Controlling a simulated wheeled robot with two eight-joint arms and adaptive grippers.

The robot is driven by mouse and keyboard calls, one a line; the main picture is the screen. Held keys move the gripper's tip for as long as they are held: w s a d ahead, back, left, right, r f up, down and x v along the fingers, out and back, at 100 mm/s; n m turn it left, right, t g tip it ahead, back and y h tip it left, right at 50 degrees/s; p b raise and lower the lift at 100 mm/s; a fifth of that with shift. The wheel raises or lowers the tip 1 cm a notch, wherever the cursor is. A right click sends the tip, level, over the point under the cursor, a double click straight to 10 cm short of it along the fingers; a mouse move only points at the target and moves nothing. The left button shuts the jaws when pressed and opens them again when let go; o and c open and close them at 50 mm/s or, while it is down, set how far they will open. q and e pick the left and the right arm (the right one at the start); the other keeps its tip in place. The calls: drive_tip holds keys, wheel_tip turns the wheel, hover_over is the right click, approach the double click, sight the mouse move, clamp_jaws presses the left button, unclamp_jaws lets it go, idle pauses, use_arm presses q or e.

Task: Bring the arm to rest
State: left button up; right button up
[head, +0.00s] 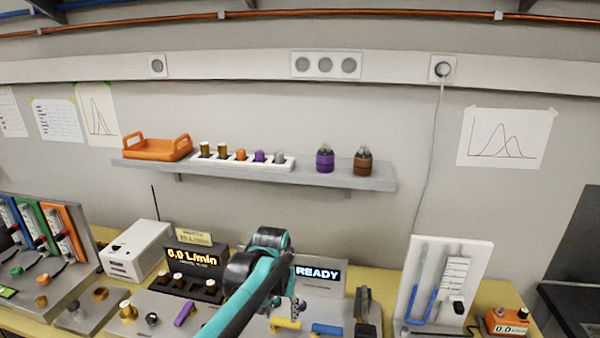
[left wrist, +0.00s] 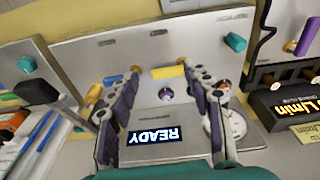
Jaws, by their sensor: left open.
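My left gripper (left wrist: 160,80) is open and empty in the left wrist view, its two dark fingers spread over the panel with the lit READY display (left wrist: 155,140). A yellow handle (left wrist: 168,72) and a purple knob (left wrist: 166,93) on that panel show between the fingers. In the head view my left arm (head: 255,285) comes up from the bottom and hides part of the panel. The READY display (head: 318,273) shows right beside it there. Whether the fingers touch anything is not clear. My right gripper is in neither view.
A white board with a blue tube (head: 470,265) and an orange meter (head: 507,322) stand to the right. A grey shelf (head: 350,181) with bottles and an orange tray (head: 157,149) is on the wall.

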use_arm(q)
drive_tip(key=s+a+f+n+t, duration=0.1)
drive_tip(key=s+a+t, duration=0.1)
drive_tip(key=s+a, duration=0.4)
drive_tip(key=s+a+f+t+b, duration=0.1)
drive_tip(key=s+a+t, duration=0.2)
drive_tip(key=s, duration=1.2)
drive_tip(key=a, duration=0.3)
drive_tip(key=shift+a+n+t, duration=0.3)
drive_tip(key=shift+a+n, duration=0.05)
drive_tip(key=shift+n, duration=0.05)
